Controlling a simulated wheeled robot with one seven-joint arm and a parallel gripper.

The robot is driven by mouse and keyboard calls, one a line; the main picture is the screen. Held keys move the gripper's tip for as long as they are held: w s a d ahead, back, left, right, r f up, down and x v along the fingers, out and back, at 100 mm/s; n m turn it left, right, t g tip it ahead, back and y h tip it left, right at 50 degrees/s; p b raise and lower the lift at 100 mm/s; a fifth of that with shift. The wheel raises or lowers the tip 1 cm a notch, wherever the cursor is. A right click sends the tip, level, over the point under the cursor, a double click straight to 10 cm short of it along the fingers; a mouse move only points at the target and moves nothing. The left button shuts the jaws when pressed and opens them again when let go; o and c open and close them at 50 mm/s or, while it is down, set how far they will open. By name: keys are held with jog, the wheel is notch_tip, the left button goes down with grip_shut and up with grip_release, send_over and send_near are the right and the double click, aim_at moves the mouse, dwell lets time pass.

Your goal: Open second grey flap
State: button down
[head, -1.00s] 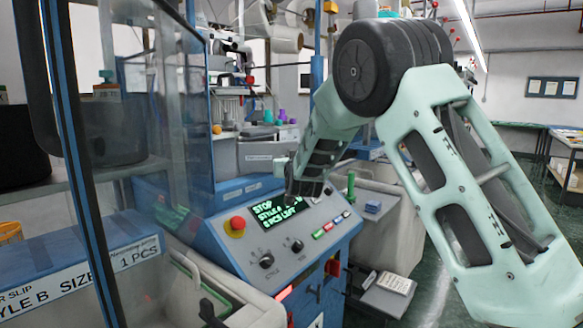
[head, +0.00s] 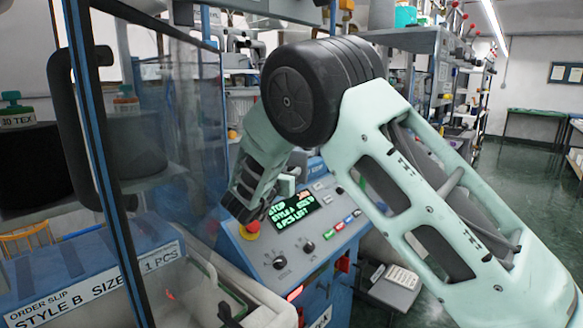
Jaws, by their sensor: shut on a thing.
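My arm reaches across the middle of the head view, over the machine's blue-grey control panel (head: 328,222). The dark end of my gripper (head: 254,208) is just above the panel's left part, close to the red stop button (head: 249,230). Its fingertips and whatever they hold are hidden behind my wrist. I cannot pick out a grey flap, nor say which would be the second one.
A clear door (head: 150,150) with a dark handle stands at the left. The panel screen (head: 293,212) is lit green. Free floor (head: 520,180) lies at the right.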

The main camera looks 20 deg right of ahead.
jog(key=shift+r, duration=0.2)
jog(key=c, duration=1.2)
grip_release()
jog(key=shift+f, duration=0.1)
jog(key=shift+o, duration=0.2)
notch_tip(320, 180, up, 10)
jog(key=b, duration=0.1)
jog(key=shift+c, duration=0.2)
